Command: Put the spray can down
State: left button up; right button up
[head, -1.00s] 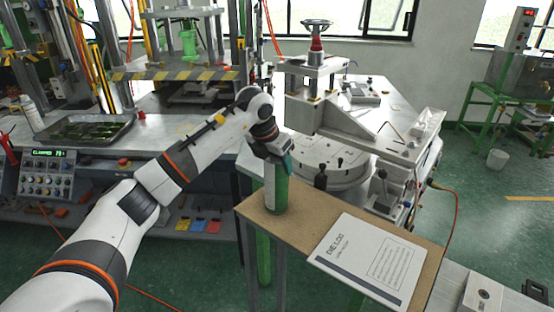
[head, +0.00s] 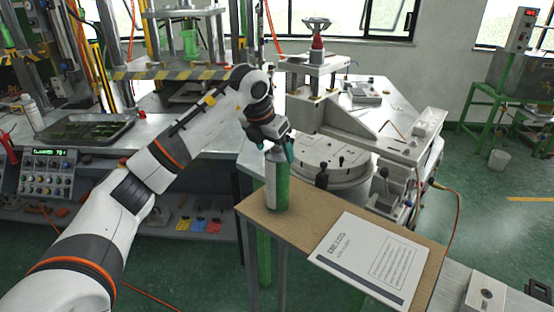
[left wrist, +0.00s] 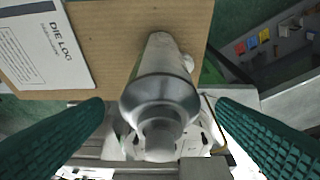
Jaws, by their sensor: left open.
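The spray can (head: 277,183), green with a pale label, stands upright on the brown board (head: 315,228), near its left end. In the left wrist view the can (left wrist: 160,95) shows its silver top between the two fingers. My left gripper (head: 275,147) is open, with its green fingers around the can's top. In the left wrist view the fingers of my left gripper (left wrist: 158,135) are spread wide, with a gap on each side of the can. My right gripper is not in view.
A white "DIE LOG" booklet (head: 368,258) lies on the board to the right of the can. A round metal turntable (head: 330,160) and a press stand behind the board. A metal tray (head: 85,130) lies on the bench at left.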

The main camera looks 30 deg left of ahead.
pick_arm(q)
jog(key=v, duration=0.7)
jog(key=shift+r+b, duration=0.2)
jog(key=shift+b, duration=0.2)
jog(key=shift+s, duration=0.1)
